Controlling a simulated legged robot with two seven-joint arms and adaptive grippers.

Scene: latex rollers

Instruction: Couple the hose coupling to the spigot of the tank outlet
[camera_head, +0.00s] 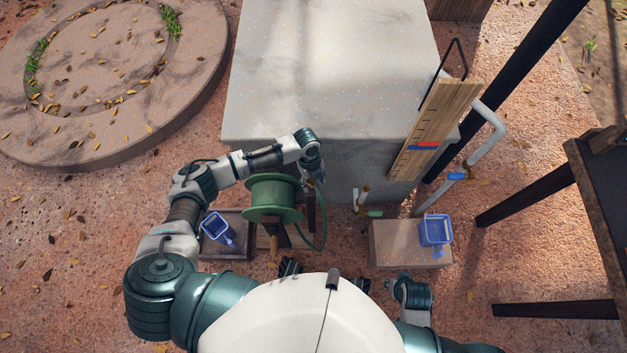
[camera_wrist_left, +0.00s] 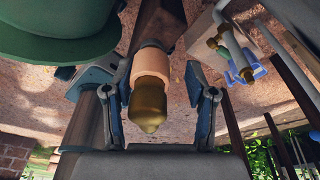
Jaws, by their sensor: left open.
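My left gripper (camera_head: 316,172) is beside the green hose reel (camera_head: 272,193), in front of the concrete tank (camera_head: 330,80). In the left wrist view its two fingers (camera_wrist_left: 164,108) are open, one on each side of a coupling (camera_wrist_left: 150,92) with a peach-coloured collar and a brass end. I cannot tell whether either finger touches it. The gripper hides the coupling in the head view. A green hose (camera_head: 323,232) loops down at the reel's right. The tank outlet (camera_head: 362,200), with brass and pale parts and a green piece, is right of the gripper.
A low box (camera_head: 395,255) bears a blue container (camera_head: 435,230) at the right. Another blue container (camera_head: 216,228) is left of the reel. A wooden gauge board (camera_head: 437,128) leans at the tank's right corner, near a white pipe (camera_head: 487,150). Dark timber legs stand far right.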

